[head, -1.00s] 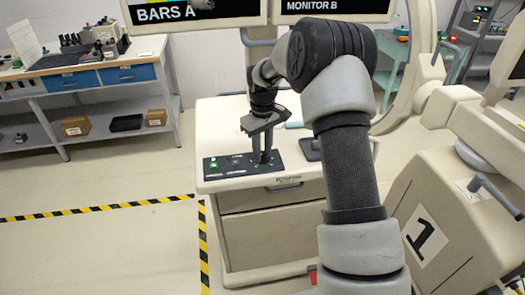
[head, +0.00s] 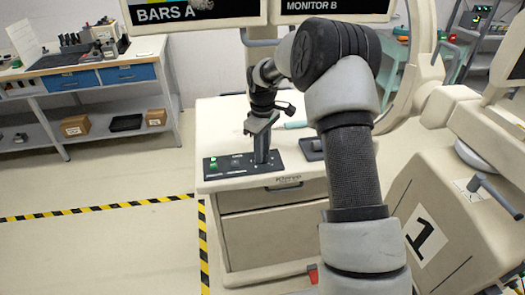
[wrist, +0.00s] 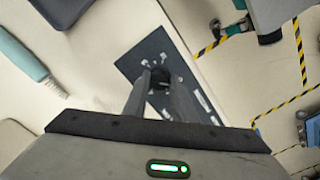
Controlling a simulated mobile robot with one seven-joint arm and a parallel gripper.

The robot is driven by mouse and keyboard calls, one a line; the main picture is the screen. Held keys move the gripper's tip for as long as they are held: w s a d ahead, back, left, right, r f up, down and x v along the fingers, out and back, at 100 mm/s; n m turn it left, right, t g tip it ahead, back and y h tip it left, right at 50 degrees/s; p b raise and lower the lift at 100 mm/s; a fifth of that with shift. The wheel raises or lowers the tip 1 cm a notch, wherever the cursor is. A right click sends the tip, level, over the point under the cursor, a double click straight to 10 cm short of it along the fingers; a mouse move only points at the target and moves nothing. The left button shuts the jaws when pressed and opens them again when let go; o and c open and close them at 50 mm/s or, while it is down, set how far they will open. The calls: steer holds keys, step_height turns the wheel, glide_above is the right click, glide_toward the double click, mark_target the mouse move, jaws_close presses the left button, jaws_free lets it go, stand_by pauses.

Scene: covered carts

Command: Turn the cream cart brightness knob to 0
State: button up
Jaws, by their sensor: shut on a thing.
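The cream cart (head: 253,248) stands in the middle of the head view, with a dark control panel (head: 215,169) on the front left of its top. My gripper (head: 263,160) points straight down at the right part of this panel. In the wrist view the black brightness knob (wrist: 160,76) sits between the two fingertips of my gripper (wrist: 158,84), with white marks around it on the panel (wrist: 137,59). The fingers are shut on the knob. In the head view the fingers hide the knob, and its pointer and the scale numbers cannot be read.
Two monitors, BARS A (head: 165,14) and MONITOR B (head: 325,8), hang above the cart. A teal-handled thing (wrist: 25,57) lies on the cart top. A cream machine marked 1 (head: 440,215) stands close on the right. Floor on the left is clear.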

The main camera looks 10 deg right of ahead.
steer(key=o, duration=1)
steer(key=shift+o, duration=0.2)
step_height(320, 180, up, 18)
steer(key=shift+f, duration=0.25)
steer(key=shift+r, duration=0.1)
steer(key=s+r+m+t, duration=0.35)
steer(key=s+r, duration=0.75)
steer(key=s, duration=0.5)
steer(key=s+f+m+t, duration=0.1)
steer(key=s+f+m, duration=0.1)
steer(key=s, duration=0.7)
steer(key=s+f+m+t+p, duration=0.1)
steer(key=s+m, duration=0.2)
steer(key=s, duration=0.6)
steer(key=shift+f+m, duration=0.35)
steer(key=shift+f, duration=0.05)
